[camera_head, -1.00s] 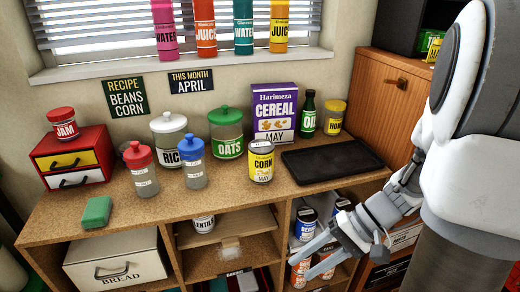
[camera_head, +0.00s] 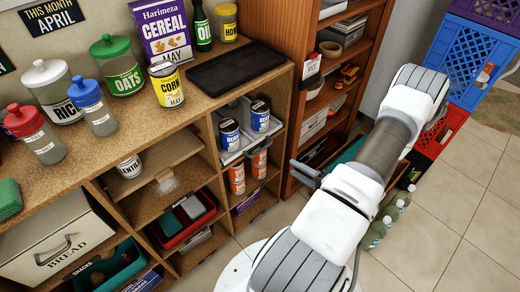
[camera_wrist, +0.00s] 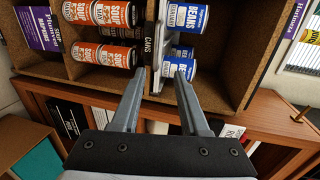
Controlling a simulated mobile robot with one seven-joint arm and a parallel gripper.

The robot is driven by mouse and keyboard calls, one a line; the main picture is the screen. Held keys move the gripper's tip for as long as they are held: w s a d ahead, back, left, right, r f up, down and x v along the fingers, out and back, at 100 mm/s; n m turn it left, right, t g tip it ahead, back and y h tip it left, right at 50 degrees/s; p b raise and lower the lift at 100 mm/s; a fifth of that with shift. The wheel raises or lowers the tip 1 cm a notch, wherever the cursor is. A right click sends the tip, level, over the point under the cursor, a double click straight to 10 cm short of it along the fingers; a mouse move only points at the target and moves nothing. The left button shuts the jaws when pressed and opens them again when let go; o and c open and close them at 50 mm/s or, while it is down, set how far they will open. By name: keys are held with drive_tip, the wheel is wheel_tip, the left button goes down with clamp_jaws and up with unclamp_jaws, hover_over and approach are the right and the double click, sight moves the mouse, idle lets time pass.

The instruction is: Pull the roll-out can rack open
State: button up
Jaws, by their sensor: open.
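The can rack (camera_head: 232,156) sits in the right-hand bay of the wooden counter unit, with blue BEANS cans (camera_head: 229,134) above and orange SOUP cans (camera_head: 236,179) below. A dark handle (camera_head: 262,147) shows at its front. In the wrist view the rack's narrow front, labelled CANS (camera_wrist: 148,45), stands between the orange cans (camera_wrist: 105,54) and the blue cans (camera_wrist: 180,53). My gripper (camera_wrist: 159,78) is open and empty, its fingers pointing at this front, apparently short of it. In the head view my gripper (camera_head: 298,170) is right of the rack, partly hidden by my arm.
A tall brown shelf (camera_head: 295,90) stands right of the counter unit. Floor tiles (camera_head: 430,245) are clear at lower right. A black tray (camera_head: 237,65) lies on the counter.

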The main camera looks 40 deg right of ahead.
drive_tip(key=h+b, duration=0.1)
drive_tip(key=b, duration=0.1)
approach(263, 148)
drive_tip(key=x, duration=1)
drive_tip(key=shift+f, duration=0.3)
clamp_jaws()
idle(0.9)
